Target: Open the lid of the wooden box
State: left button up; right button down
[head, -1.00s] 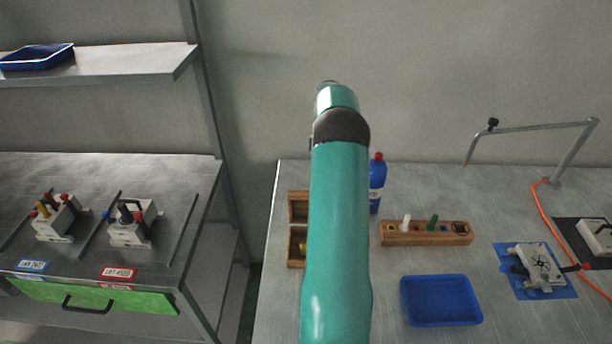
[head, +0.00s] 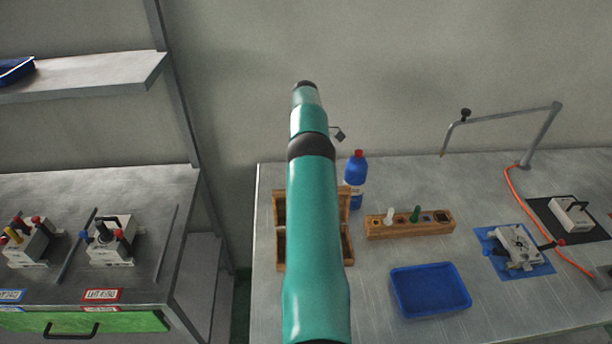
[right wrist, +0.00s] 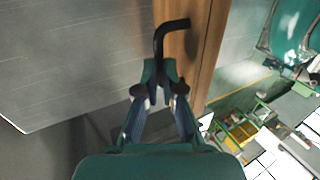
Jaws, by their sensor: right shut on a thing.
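The wooden box (head: 279,247) stands at the left of the bench in the head view, mostly hidden behind my teal arm. Its lid (head: 279,208) stands raised at the back, with the box open in front. In the right wrist view my right gripper (right wrist: 160,88) is shut on a black bent handle (right wrist: 159,45) beside a wooden board (right wrist: 196,50), which looks like the lid. The right gripper is hidden behind the arm in the head view. My left gripper is in neither view.
A blue bottle (head: 355,178) with a red cap stands right of the box. A wooden block with pegs (head: 410,225), a blue tray (head: 431,289) and a clamp device on a blue mat (head: 515,245) lie further right. A metal stand (head: 540,135) rises at the back.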

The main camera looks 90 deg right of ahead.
jog(key=shift+s+a+f+y, duration=0.2)
jog(key=shift+a+f+y, duration=0.15)
jog(key=shift+f, duration=0.4)
jog(key=c, duration=1.4)
grip_release()
jog(key=shift+o, duration=0.8)
jog(key=shift+d, duration=0.1)
jog(key=shift+w+r, duration=0.1)
jog(key=shift+r, duration=0.1)
jog(key=shift+r, duration=0.1)
